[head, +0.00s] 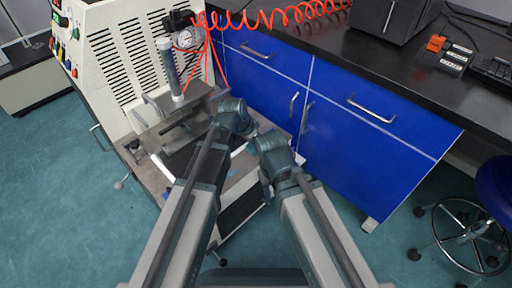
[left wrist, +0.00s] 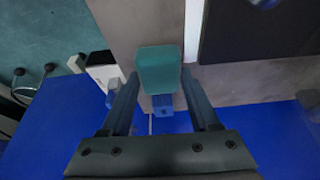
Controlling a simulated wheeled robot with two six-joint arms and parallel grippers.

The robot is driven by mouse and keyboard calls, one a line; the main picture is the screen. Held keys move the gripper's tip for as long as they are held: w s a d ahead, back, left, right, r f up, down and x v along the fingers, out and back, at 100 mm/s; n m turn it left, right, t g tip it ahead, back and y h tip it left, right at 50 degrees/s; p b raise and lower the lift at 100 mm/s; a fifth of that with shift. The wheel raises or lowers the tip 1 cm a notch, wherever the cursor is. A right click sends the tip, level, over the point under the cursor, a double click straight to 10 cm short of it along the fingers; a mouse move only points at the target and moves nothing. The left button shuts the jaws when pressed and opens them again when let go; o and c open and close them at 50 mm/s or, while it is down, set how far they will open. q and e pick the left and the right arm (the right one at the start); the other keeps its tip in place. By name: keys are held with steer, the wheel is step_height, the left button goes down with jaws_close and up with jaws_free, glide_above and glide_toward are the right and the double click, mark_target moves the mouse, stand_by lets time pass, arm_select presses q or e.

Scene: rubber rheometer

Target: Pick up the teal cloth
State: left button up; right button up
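The teal cloth (left wrist: 160,69) shows in the left wrist view as a small folded block on a grey-brown surface (left wrist: 235,82). My left gripper (left wrist: 160,85) is open, with one finger on each side of the cloth's near end. I see no clear grip on it, and whether the fingers touch it cannot be told. In the head view the arm links hide the left fingers and the cloth. My right gripper's fingers are hidden behind its wrist there.
A small blue object (left wrist: 170,122) lies just nearer than the cloth. A dark panel (left wrist: 255,30) is at the upper right. The cream rheometer (head: 120,50) has a low shelf in front, with blue cabinets (head: 375,135) at its right. A coiled orange hose (head: 285,15) hangs behind.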

arm_select(q)
steer(key=c, duration=0.5)
steer(key=shift+o, duration=0.2)
steer(key=shift+r, duration=0.15)
